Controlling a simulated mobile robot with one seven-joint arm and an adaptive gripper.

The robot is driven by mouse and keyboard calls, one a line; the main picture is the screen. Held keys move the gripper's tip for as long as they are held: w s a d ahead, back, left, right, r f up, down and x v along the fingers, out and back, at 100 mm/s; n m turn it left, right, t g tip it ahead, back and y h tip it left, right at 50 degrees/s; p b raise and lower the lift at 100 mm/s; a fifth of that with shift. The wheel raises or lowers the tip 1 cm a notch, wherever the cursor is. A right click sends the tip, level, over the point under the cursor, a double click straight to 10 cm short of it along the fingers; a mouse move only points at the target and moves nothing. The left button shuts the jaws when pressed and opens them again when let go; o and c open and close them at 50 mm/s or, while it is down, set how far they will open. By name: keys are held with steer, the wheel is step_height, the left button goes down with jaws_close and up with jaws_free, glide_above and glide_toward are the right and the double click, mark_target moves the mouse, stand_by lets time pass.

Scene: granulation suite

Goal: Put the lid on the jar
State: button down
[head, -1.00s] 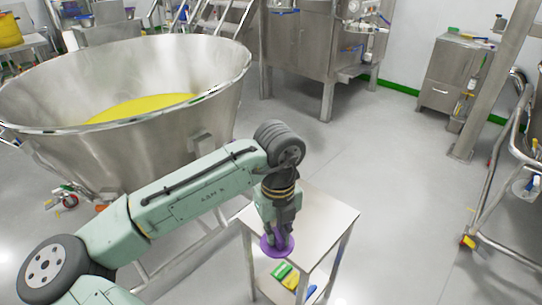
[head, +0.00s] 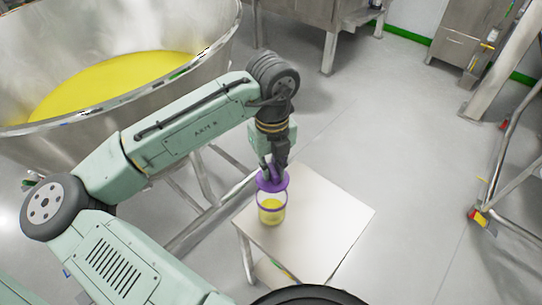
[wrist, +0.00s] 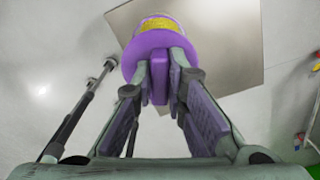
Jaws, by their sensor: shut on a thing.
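My gripper (head: 273,170) is shut on the knob of the purple lid (head: 272,184). In the wrist view, my gripper's fingers (wrist: 162,85) pinch the purple knob, and the lid (wrist: 147,42) spreads out beyond them. The clear jar (head: 271,213), with yellow contents, stands upright on the small steel table (head: 325,210), near its left side. The lid is at the jar's mouth, roughly level; I cannot tell whether it touches the rim. In the wrist view the jar's yellow contents (wrist: 160,24) show past the lid, which hides part of the jar.
A large steel vessel (head: 205,70) with yellow powder (head: 105,82) stands at the left, behind my arm. The tabletop right of the jar is bare. A steel frame (head: 500,150) stands at the far right, with open floor between.

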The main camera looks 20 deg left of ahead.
mark_target(272, 182)
steer(key=shift+s+f+b, duration=0.1)
steer(key=shift+f+b, duration=0.55)
steer(key=shift+f, duration=0.1)
step_height(272, 182, down, 3)
steer(key=b, duration=0.2)
steer(key=shift+r+b, duration=0.1)
steer(key=shift+b, duration=0.2)
steer(key=shift+f, duration=0.25)
steer(key=shift+f+b, duration=0.75)
steer(key=shift+f, duration=0.35)
stand_by(0.4)
steer(key=c, duration=1.5)
jaws_free()
steer(key=shift+c, duration=0.2)
